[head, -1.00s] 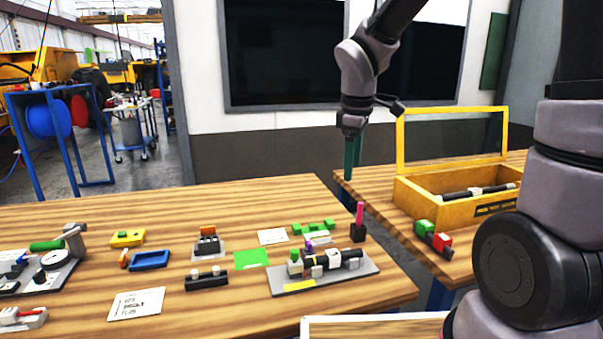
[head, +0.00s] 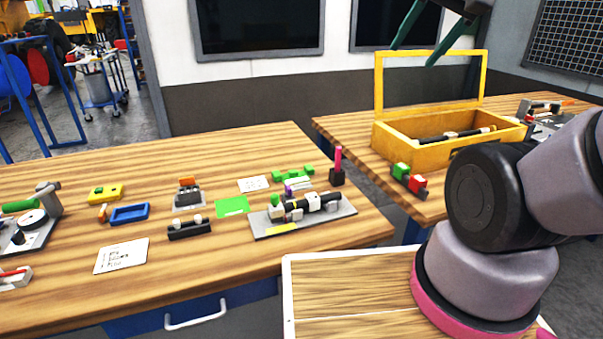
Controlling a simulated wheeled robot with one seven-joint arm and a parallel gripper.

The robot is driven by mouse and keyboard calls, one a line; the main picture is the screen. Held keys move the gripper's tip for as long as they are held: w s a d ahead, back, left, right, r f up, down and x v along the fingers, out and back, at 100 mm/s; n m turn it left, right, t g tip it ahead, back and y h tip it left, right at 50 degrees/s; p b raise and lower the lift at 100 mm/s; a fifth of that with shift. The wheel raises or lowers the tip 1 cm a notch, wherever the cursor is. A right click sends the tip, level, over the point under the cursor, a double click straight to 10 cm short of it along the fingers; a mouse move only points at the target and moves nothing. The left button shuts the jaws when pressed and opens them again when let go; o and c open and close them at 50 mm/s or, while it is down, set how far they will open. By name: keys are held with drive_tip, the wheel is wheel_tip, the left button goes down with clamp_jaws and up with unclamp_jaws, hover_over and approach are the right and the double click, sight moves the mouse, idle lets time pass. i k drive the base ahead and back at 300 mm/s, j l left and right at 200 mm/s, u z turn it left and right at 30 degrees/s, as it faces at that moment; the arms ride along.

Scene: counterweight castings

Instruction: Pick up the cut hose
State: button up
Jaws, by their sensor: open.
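My gripper (head: 413,56), with two dark green fingers, is spread open and empty at the top of the head view. It appears in front of the yellow box's raised lid, high above the tables. A black hose-like piece with pale fittings (head: 458,135) lies in the yellow box (head: 420,157) on the right table; the front wall hides part of it. A similar black piece with pale blocks (head: 313,203) lies on a grey plate (head: 340,210) on the left table. I cannot tell which of the two is the cut hose.
The box's yellow-framed lid (head: 379,85) stands open. Green and red blocks (head: 409,178) sit at the right table's near edge. The left table (head: 215,155) holds a blue tray (head: 130,214), a green card (head: 232,206) and several small parts. A gap separates the tables.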

sight(312, 202)
drive_tip(key=l+u, duration=0.4)
drive_tip(key=k+l+u, duration=0.2)
drive_tip(key=l+u, duration=0.15)
drive_tip(key=k+l+u, duration=0.15)
drive_tip(key=l+u, duration=0.25)
drive_tip(key=l, duration=0.15)
